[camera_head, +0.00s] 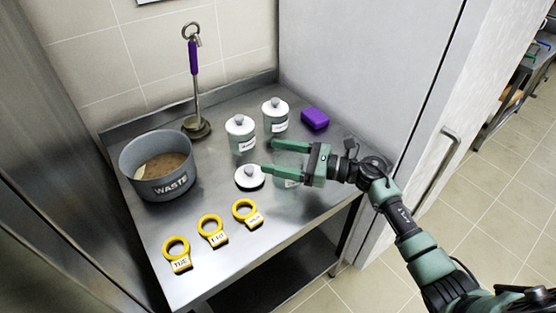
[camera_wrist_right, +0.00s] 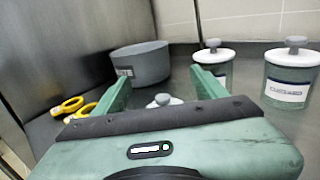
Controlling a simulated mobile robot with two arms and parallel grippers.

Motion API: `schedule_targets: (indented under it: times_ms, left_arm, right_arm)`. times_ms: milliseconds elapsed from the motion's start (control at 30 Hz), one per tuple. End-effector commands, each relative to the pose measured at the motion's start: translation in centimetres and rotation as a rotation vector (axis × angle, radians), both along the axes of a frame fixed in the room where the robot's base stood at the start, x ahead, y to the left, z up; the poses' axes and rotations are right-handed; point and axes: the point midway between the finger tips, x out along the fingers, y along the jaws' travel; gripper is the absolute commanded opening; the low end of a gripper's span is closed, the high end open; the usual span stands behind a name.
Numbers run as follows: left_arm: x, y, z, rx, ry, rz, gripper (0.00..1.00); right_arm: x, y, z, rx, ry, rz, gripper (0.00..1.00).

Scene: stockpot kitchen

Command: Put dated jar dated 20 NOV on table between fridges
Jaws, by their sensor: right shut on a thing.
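My right gripper (camera_head: 269,157) reaches over the steel table from the right, its fingers on both sides of a clear glass jar (camera_head: 288,182) and shut on it. The jar's label is too small to read, and its top shows no lid. A white lid with a grey knob (camera_head: 250,177) lies on the table just left of the jar; it also shows between the fingers in the right wrist view (camera_wrist_right: 163,100). Two lidded jars with labels stand behind, one nearer (camera_head: 240,134) and one farther (camera_head: 275,117); their dates are unreadable. My left gripper is not in view.
On the steel table (camera_head: 215,267) stand a grey WASTE pot (camera_head: 160,182), a purple-handled tool on a round base (camera_head: 195,80), a purple block (camera_head: 315,119) and three yellow rings with tags (camera_head: 211,229). Tall fridge-like panels flank it. A door handle (camera_head: 450,150) is at right.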

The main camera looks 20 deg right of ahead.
Motion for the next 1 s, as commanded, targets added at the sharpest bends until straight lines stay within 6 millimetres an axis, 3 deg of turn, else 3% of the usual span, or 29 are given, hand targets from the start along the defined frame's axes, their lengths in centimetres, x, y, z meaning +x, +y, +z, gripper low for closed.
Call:
schedule_targets:
  times_ms: [133,533,567,600,633,1000]
  left_arm:
    - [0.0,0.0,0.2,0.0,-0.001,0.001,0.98]
    - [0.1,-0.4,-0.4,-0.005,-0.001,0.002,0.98]
    - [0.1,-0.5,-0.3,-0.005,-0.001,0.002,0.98]
    - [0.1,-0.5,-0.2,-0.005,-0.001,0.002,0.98]
    - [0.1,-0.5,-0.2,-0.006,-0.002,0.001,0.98]
    - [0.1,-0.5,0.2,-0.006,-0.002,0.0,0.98]
  right_arm:
    - [0.1,0.0,-1.5,0.003,-0.002,-0.001,0.03]
    - [0.0,0.0,-2.0,0.001,-0.004,0.0,0.03]
    - [0.0,0.0,-2.0,0.0,-0.002,0.0,0.78]
    - [0.0,0.0,-2.0,0.0,-0.001,0.0,0.89]
    - [0.0,0.0,-2.0,0.0,-0.001,0.0,0.94]
    - [0.0,0.0,-1.6,0.0,-0.001,0.0,0.94]
